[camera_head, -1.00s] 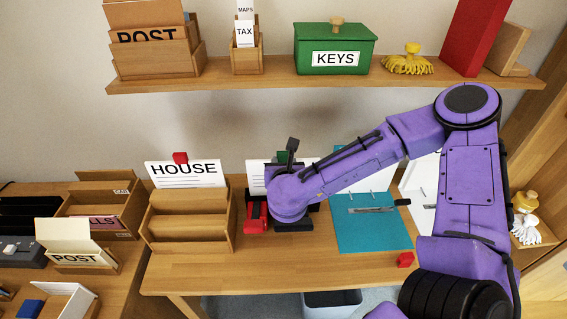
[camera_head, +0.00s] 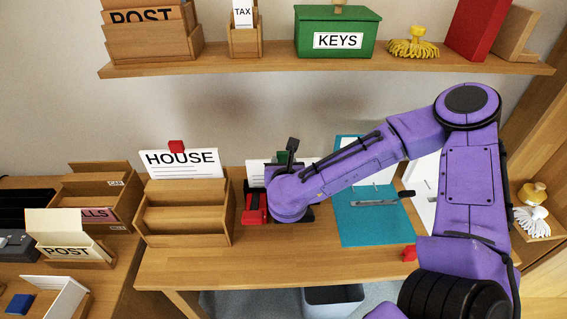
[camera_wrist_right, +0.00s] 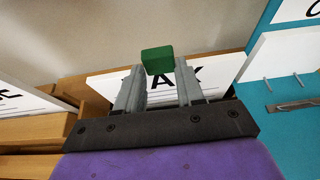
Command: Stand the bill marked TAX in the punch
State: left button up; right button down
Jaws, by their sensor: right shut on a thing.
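My right gripper (camera_wrist_right: 158,78) is shut on a small green block (camera_wrist_right: 157,60) at the top edge of a white bill (camera_wrist_right: 215,72). The letters A and X show on the bill; the first letter is hidden by a finger. In the head view, the green block (camera_head: 283,157) and the bill (camera_head: 256,174) show behind my right wrist, which hides the fingers. A red and black device (camera_head: 256,207), apparently the punch, is mostly hidden by that wrist; a black lever (camera_head: 292,146) rises behind. I cannot tell whether the bill's lower edge touches it. My left gripper is not seen.
A wooden sorter (camera_head: 185,225) with a HOUSE card (camera_head: 182,162) stands close left of the device. A teal folder (camera_head: 370,228) lies right. The shelf (camera_head: 320,72) above holds a green KEYS box (camera_head: 338,20) and a small holder with a TAX card (camera_head: 242,15).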

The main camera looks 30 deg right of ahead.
jog(key=shift+f, duration=0.4)
jog(key=shift+c, duration=0.7)
grip_release()
notch_tip(320, 180, up, 8)
jog(key=p, duration=0.5)
